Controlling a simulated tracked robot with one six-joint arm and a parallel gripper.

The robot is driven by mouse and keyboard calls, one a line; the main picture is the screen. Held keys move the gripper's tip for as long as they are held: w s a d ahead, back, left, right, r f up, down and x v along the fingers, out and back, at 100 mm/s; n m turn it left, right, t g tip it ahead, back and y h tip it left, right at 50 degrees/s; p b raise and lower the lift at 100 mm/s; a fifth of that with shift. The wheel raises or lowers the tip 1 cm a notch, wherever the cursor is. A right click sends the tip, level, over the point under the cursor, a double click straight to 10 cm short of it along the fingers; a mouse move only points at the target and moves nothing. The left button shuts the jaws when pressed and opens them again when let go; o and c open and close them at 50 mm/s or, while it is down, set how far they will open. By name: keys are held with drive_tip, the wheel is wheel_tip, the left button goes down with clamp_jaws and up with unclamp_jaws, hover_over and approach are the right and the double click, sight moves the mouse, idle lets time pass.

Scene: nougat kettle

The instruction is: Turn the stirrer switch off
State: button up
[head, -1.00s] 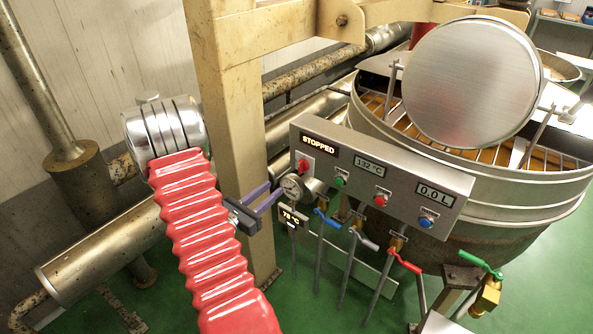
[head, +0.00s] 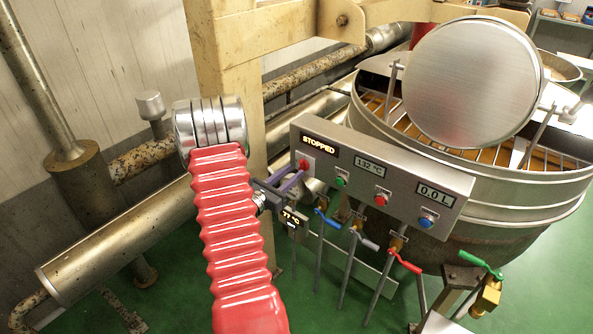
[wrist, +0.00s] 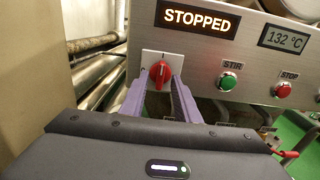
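The stirrer switch is a red rotary knob (wrist: 160,75) on a white plate at the left end of the grey control panel (wrist: 215,60); in the head view the knob (head: 303,164) shows just beyond my fingertips. Its grip looks close to upright in the wrist view. My gripper (wrist: 159,84) has two purple fingers, spread apart, with tips just below and either side of the knob. I cannot tell whether they touch it. In the head view my gripper (head: 297,179) reaches toward the panel from the left. The display (wrist: 200,18) above reads STOPPED.
A green STIR button (wrist: 228,82) and red STOP button (wrist: 283,90) sit right of the knob. Several valve levers, one blue (head: 327,219) and one red (head: 405,262), hang below the panel. A beige post (head: 232,90) stands behind my arm; the kettle (head: 480,215) is at right.

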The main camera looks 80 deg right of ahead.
sight(299, 167)
drive_tip(key=shift+x, duration=1.7)
drive_tip(key=shift+c, duration=0.5)
clamp_jaws()
drive_tip(key=shift+a, duration=0.1)
